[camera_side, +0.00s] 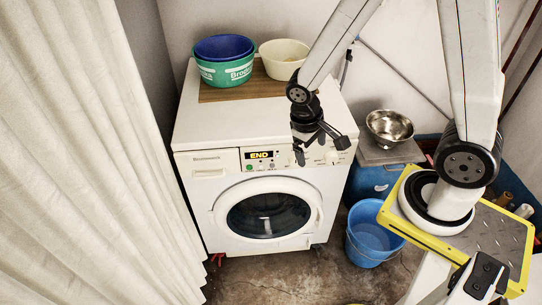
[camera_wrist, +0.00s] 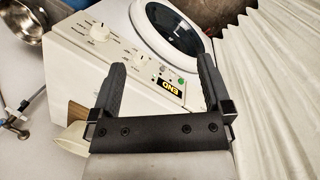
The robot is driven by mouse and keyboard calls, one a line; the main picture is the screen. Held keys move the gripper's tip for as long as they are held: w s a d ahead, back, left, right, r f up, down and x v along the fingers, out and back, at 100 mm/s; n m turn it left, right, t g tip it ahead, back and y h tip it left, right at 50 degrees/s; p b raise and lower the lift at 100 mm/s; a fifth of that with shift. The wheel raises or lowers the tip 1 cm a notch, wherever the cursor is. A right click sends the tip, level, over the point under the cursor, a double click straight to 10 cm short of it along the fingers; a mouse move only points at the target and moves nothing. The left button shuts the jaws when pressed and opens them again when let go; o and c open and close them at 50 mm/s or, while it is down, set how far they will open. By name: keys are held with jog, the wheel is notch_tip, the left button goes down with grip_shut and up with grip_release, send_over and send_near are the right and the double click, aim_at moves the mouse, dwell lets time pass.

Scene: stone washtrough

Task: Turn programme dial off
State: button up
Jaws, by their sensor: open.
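The white washing machine (camera_side: 187,135) has a front control panel with a lit orange END display (camera_side: 260,155). A larger white round dial (camera_wrist: 99,31) and a smaller white knob (camera_wrist: 142,61) stand out from the panel in the wrist view. The larger dial (camera_side: 332,157) shows just below my gripper in the side view; its setting is too small to read. My gripper (camera_side: 321,150) is open and empty in front of the panel. In the wrist view my gripper (camera_wrist: 161,65) has its fingers spread, with the display between them and the larger dial outside, beyond the left finger.
A green tub (camera_side: 226,73) with a blue one inside and a cream bowl (camera_side: 284,58) stand on the machine's top. A steel bowl (camera_side: 390,127) and a blue bucket (camera_side: 371,238) are to the right. A pale curtain (camera_side: 75,150) hangs at left.

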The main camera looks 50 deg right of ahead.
jog(key=d+f+m+g+h, duration=0.1)
jog(key=d+f+g+h, duration=0.3)
jog(key=d+f+h, duration=0.45)
jog(key=n+t+h, duration=0.1)
jog(key=t+h, duration=0.4)
jog(key=h, duration=0.2)
send_near(331, 161)
jog(key=shift+s+d+r, duration=0.1)
jog(key=shift+d, duration=0.5)
jog(key=shift+d, duration=0.1)
jog(key=shift+d+f, duration=0.15)
jog(key=shift+d, duration=1.75)
jog(key=shift+d+f, duration=0.1)
jog(key=shift+d, duration=1.8)
jog(key=c, duration=1.3)
jog(key=shift+o, duration=0.2)
